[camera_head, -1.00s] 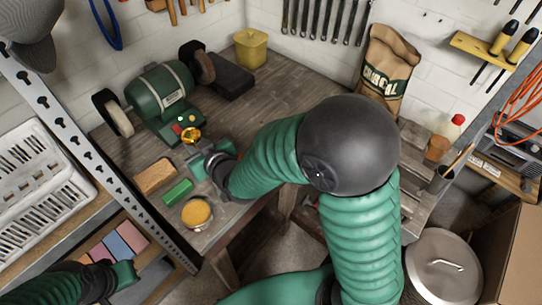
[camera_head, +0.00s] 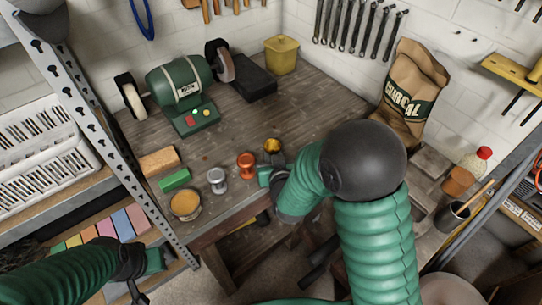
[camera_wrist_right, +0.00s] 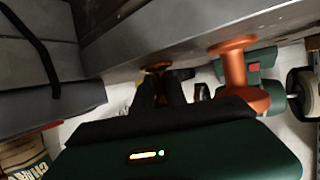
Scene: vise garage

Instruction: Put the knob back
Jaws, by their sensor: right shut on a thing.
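A gold knob (camera_head: 272,144) is at the tip of my right gripper (camera_head: 272,160), near the workbench's front edge. In the right wrist view the gold knob (camera_wrist_right: 159,92) sits between the dark fingers of this gripper (camera_wrist_right: 160,82), which are shut on it. An orange knob (camera_head: 246,164) stands just left of the gripper, and also shows in the wrist view (camera_wrist_right: 236,72). A silver knob (camera_head: 217,180) stands further left. Whether the gold knob touches the bench is unclear. My left gripper (camera_head: 132,264) is low at the left, its fingers unclear.
A green bench grinder (camera_head: 180,90) stands at the back left of the workbench (camera_head: 320,105). A wooden block (camera_head: 159,161), a green block (camera_head: 175,180) and an orange-filled tin (camera_head: 186,204) lie left of the knobs. A charcoal bag (camera_head: 408,95) stands at right. The bench middle is clear.

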